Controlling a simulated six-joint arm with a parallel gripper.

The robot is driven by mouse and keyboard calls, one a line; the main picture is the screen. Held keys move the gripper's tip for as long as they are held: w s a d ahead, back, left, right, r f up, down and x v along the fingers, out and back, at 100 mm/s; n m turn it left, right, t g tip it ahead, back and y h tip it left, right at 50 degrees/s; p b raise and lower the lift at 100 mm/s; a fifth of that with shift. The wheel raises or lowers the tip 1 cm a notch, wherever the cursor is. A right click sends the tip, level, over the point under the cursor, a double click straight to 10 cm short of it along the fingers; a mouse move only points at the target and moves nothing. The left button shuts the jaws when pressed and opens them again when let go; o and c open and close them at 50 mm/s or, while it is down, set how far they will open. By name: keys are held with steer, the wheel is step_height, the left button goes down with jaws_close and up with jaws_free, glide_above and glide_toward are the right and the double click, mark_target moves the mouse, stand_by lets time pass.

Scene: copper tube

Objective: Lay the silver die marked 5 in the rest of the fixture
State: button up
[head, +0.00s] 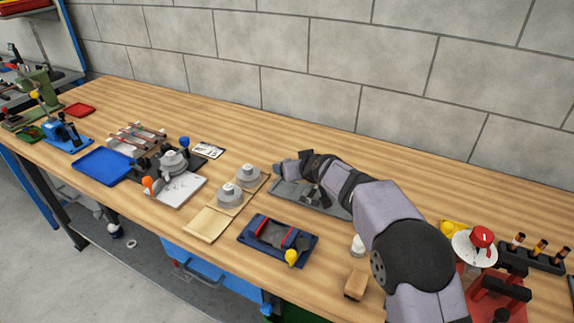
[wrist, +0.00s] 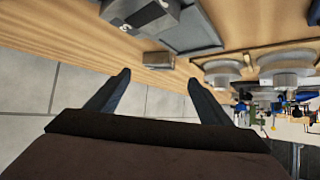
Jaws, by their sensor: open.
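Two round grey-silver dies stand on wooden boards in the head view: a nearer die (head: 229,192) and a farther die (head: 248,174). In the wrist view they are at the upper right, a left one (wrist: 222,70) and a right one (wrist: 287,66). No number is readable. A dark fixture (head: 146,164), with a blue knob, an orange knob and another round silver part (head: 173,160), stands left of them; I cannot tell where its rest is. My gripper (head: 284,168) is right of the dies, above the grey tray; the wrist view shows its fingers (wrist: 158,80) open and empty.
The grey tray (head: 282,188) lies beneath my wrist. An empty blue tray (head: 101,166) is at the left. The bench along the block wall (head: 300,90) is clear.

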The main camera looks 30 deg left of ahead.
steer(key=shift+p+x, duration=0.7)
steer(key=shift+x, duration=0.4)
steer(key=p+x, duration=0.2)
steer(key=p, duration=0.1)
steer(key=shift+w+a+f, duration=0.15)
steer(key=shift+p+x, duration=0.8)
steer(key=shift+x, duration=0.5)
steer(key=shift+f, duration=0.15)
